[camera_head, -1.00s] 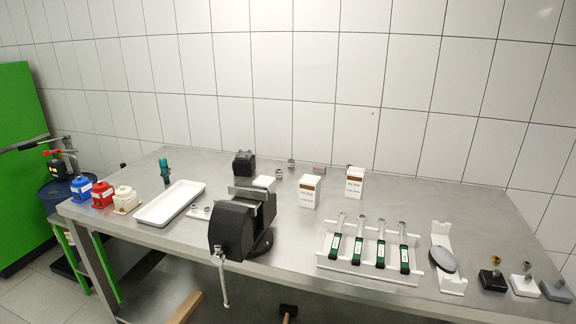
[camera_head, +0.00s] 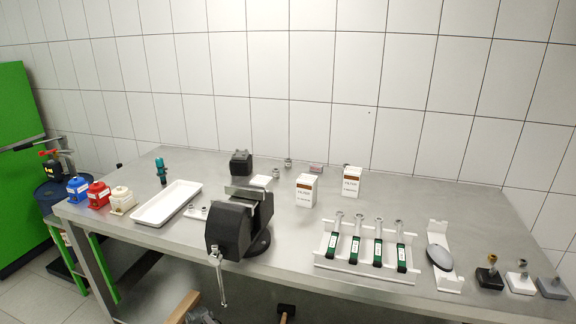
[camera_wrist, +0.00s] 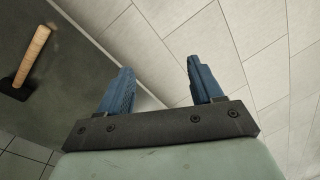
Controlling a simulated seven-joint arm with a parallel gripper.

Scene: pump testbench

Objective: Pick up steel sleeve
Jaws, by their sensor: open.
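My gripper (camera_wrist: 160,78) shows in the wrist view with its two blue fingers apart and nothing between them. Several small steel pieces are in the head view, and I cannot tell for sure which is the steel sleeve. Two small metal cylinders stand at the back of the bench, one farther back (camera_head: 288,162) and one nearer (camera_head: 276,173). A steel piece (camera_head: 524,263) stands on a white block (camera_head: 521,283) at the right end. None of these shows in the wrist view, and the gripper is far from them.
A black vise (camera_head: 233,225) stands at the bench's front edge. A white tray (camera_head: 168,204), two filter boxes (camera_head: 306,190) (camera_head: 352,181) and a rack (camera_head: 365,266) of green-labelled tubes stand on the bench. A hammer (camera_wrist: 33,62) lies on a dark surface in the wrist view.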

